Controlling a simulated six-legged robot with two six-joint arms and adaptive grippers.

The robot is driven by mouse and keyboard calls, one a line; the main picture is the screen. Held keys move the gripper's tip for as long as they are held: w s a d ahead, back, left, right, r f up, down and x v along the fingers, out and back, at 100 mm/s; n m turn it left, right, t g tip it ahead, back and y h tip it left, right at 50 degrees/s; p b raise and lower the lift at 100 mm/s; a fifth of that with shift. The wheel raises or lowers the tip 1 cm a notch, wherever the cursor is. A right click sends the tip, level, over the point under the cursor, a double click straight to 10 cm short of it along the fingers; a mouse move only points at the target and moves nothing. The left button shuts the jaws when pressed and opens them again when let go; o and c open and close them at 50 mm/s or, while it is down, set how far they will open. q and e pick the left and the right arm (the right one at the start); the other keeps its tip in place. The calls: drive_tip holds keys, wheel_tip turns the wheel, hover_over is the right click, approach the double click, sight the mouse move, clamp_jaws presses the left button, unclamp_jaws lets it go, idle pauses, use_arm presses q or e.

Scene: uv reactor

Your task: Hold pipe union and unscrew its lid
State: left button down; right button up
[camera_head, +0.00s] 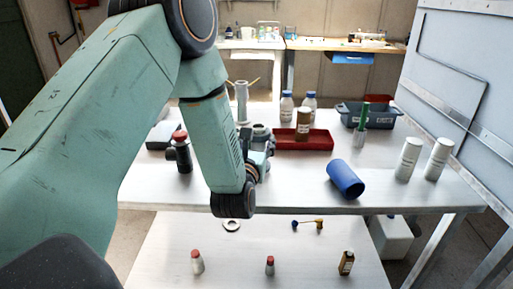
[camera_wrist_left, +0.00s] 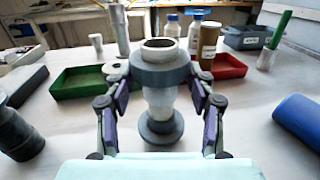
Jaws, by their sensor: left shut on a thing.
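The pipe union (camera_wrist_left: 162,100) stands upright in the middle of the left wrist view. It has a wide grey collar, a paler narrow body and a round grey flange below. Its top shows a pale ring with a dark opening; I cannot tell whether this is the lid. My left gripper (camera_wrist_left: 157,101) is shut on the union, with one finger on each side at collar and body height. In the head view my left gripper (camera_head: 262,158) is mostly hidden behind my own arm, and the union (camera_head: 262,133) shows only in part beside it. My right gripper is in neither view.
A blue cylinder (camera_head: 345,179) lies to the right. A dark red-capped bottle (camera_head: 182,152) stands to the left. A red tray (camera_head: 316,143) and a grey-blue bin (camera_head: 368,117) are behind. Two white canisters (camera_head: 408,160) (camera_head: 438,160) stand at the right by a pale panel (camera_head: 465,80).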

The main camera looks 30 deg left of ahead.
use_arm(q)
drive_tip(key=shift+f, duration=0.5)
drive_tip(key=shift+w+d, duration=0.1)
drive_tip(key=shift+f, duration=0.1)
drive_tip(key=shift+f, duration=0.1)
drive_tip(key=c, duration=0.9)
unclamp_jaws()
drive_tip(key=o, duration=0.4)
drive_tip(key=shift+o, duration=0.2)
